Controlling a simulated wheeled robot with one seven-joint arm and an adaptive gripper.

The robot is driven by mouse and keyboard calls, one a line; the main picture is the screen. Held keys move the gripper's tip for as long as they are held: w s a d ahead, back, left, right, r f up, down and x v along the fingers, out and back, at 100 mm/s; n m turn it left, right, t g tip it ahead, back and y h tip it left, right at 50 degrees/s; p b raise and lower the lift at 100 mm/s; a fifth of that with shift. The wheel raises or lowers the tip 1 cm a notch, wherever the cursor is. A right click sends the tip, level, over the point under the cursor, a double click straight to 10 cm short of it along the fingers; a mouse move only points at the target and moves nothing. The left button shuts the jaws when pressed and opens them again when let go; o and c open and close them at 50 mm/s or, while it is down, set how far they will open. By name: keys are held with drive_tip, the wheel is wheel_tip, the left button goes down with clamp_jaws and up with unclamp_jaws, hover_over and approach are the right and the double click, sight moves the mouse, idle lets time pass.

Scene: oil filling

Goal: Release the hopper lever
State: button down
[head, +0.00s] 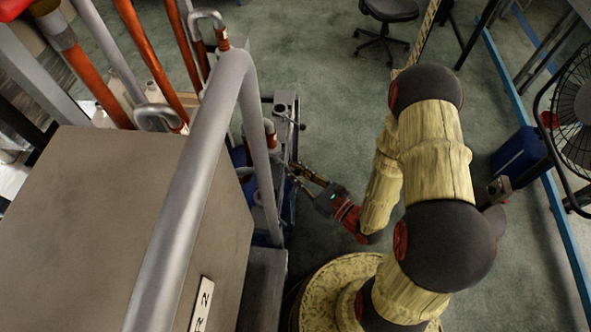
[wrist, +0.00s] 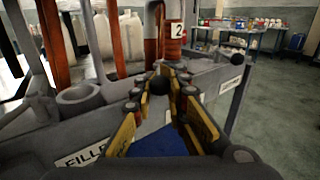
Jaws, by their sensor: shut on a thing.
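My gripper (wrist: 160,88) shows in the wrist view with its yellow-padded fingers around a dark round knob, which looks like the end of the hopper lever (wrist: 161,84). The fingers are closed against it from both sides. The lever's shaft is mostly hidden by the fingers. In the head view my gripper (head: 297,172) reaches left to the grey and blue filling machine (head: 284,110). The knob between the fingers is too small to tell there.
A grey rod with a knob (wrist: 238,95) rises at the right in the wrist view. Orange pipes, one labelled 2 (wrist: 174,40), stand behind the fingers. A thick grey rail (head: 190,190) and a large box (head: 95,210) fill the head view's left. Open floor (head: 340,90) lies beyond.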

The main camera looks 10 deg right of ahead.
sight(294, 171)
drive_tip(key=c, duration=1.8)
unclamp_jaws()
wheel_tip(294, 171, up, 10)
